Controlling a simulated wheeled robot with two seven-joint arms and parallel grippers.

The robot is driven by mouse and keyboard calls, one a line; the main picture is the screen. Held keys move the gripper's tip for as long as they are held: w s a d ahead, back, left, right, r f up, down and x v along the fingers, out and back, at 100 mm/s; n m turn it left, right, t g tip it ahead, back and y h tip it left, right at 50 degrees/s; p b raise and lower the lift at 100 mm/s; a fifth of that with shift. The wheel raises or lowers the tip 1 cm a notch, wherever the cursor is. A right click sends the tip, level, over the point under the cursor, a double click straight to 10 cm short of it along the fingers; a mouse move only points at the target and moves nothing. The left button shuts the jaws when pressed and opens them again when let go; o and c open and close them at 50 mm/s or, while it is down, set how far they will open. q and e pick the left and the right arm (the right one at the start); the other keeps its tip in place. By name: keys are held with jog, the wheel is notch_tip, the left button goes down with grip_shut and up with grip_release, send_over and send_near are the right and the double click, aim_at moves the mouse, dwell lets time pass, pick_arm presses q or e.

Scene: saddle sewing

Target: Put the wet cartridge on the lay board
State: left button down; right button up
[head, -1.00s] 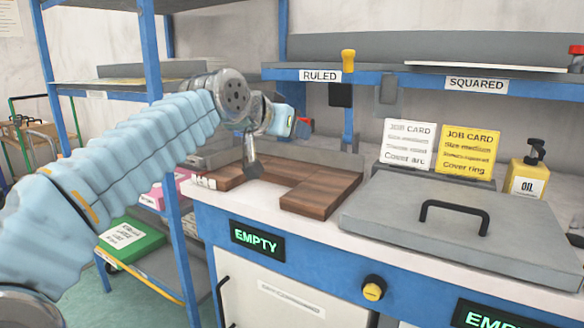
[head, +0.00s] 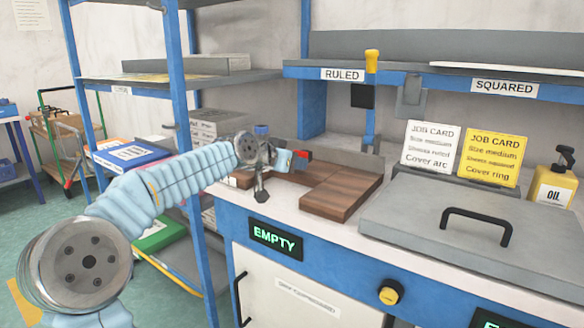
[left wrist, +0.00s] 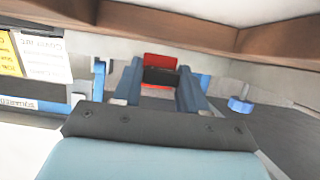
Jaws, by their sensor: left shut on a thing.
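My left gripper (head: 294,159) is shut on a small red and black piece, which I take for the wet cartridge (head: 303,155). In the left wrist view the cartridge (left wrist: 160,70) sits between the two blue-grey fingers (left wrist: 160,88); I cannot tell if it is wet. The brown wooden board (head: 343,195), seemingly the lay board, lies on the white counter. The gripper is over its back left part, and my arm hides much of that side. I cannot tell whether the cartridge touches the wood. My right gripper is not in view.
A grey lidded box (head: 470,222) with a black handle stands right of the board. Behind it are two job cards (head: 494,157) and an oil bottle (head: 554,180). A blue-framed shelf (head: 205,240) stands left. A ledge labelled RULED (head: 342,75) runs above the counter.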

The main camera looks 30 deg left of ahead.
pick_arm(q)
jog(key=shift+f, duration=0.8)
jog(key=shift+f, duration=0.1)
jog(key=c, duration=0.6)
grip_release()
